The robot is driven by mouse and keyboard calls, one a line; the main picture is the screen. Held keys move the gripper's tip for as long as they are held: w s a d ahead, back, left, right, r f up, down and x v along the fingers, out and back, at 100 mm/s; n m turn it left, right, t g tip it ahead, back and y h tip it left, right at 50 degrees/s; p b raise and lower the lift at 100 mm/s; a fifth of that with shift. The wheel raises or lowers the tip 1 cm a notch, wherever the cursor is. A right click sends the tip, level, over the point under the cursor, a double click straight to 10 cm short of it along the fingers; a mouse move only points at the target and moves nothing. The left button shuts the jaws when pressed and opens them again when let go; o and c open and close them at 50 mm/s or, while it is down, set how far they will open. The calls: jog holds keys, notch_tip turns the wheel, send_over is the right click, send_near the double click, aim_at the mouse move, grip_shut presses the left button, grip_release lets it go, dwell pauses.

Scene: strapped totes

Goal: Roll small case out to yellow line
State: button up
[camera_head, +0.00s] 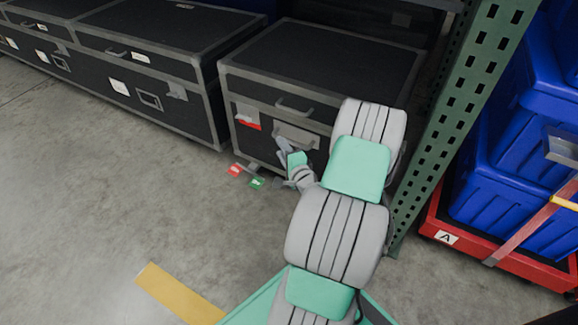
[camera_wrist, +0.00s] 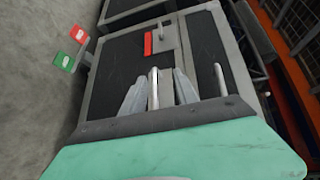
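The small case (camera_head: 318,58) is black with grey edges and stands between a long row of cases and a green post. Its front has an upper handle (camera_head: 293,106) and a lower handle (camera_head: 296,134). My gripper (camera_head: 290,146) is at the lower part of this front. In the wrist view my gripper (camera_wrist: 160,82) has its fingers apart, with a pale handle bar (camera_wrist: 154,90) between them; a gap shows beside the bar. The other handle (camera_wrist: 219,80) is to the right there. The yellow line (camera_head: 178,294) is on the floor at lower left.
Red (camera_head: 234,169) and green (camera_head: 257,183) tags stick out low at the case's front. The long black case (camera_head: 160,40) is close on the left. The green perforated post (camera_head: 465,110) and a red dolly (camera_head: 500,250) with blue totes (camera_head: 515,150) are right. Floor at left is clear.

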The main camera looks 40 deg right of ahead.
aim_at(289, 142)
jog(key=s+d+f+m+h, duration=0.2)
jog(key=d+f+m, duration=0.1)
jog(key=d, duration=0.1)
jog(key=shift+g, duration=0.3)
jog(key=b+x, duration=0.1)
jog(key=x, duration=0.6)
jog(key=shift+a+r, duration=0.1)
jog(key=shift+r, duration=0.1)
jog(key=shift+c, duration=0.3)
grip_shut()
